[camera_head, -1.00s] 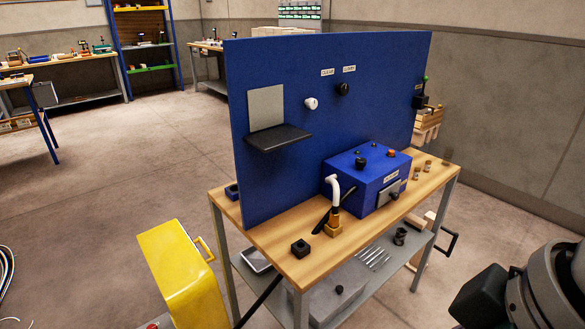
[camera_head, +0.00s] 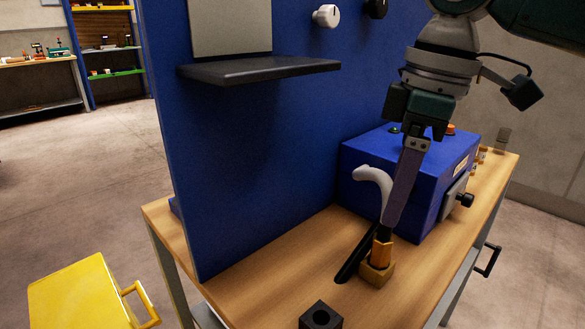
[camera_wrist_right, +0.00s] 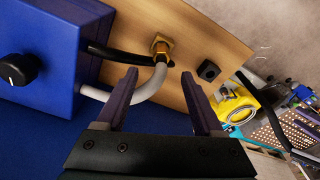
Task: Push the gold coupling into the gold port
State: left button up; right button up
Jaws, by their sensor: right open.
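A gold hex coupling (camera_head: 382,252) stands upright over a square gold block (camera_head: 377,274), which looks like the port, on the wooden bench top; I cannot tell how deeply it sits. A black sleeve and a bent white hose (camera_head: 372,174) rise above it. My right gripper (camera_head: 394,226) points down just above the coupling, overlapping the hose. In the right wrist view the gripper (camera_wrist_right: 160,74) is open, with the hose (camera_wrist_right: 158,78) showing between its fingertips and the gold coupling (camera_wrist_right: 160,45) beyond them.
A blue box (camera_head: 425,190) with knobs stands behind and right of the coupling. A blue panel (camera_head: 250,150) with a black shelf (camera_head: 260,68) rises behind. A black socket block (camera_head: 320,316) sits nearer. The bench top left of them is clear.

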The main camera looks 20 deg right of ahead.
aim_at(382, 238)
jog(key=f, duration=0.2)
jog(key=f+b, duration=0.1)
jog(key=f, duration=0.4)
jog(key=shift+w+a+f+b, duration=0.15)
jog(key=shift+a+b, duration=0.2)
jog(key=shift+w+f, duration=0.1)
jog(key=shift+f, duration=0.45)
grip_shut()
dwell(0.6)
jog(key=shift+r, duration=0.15)
dwell(0.8)
jog(key=shift+r+p, duration=1.55)
jog(key=shift+p, duration=0.75)
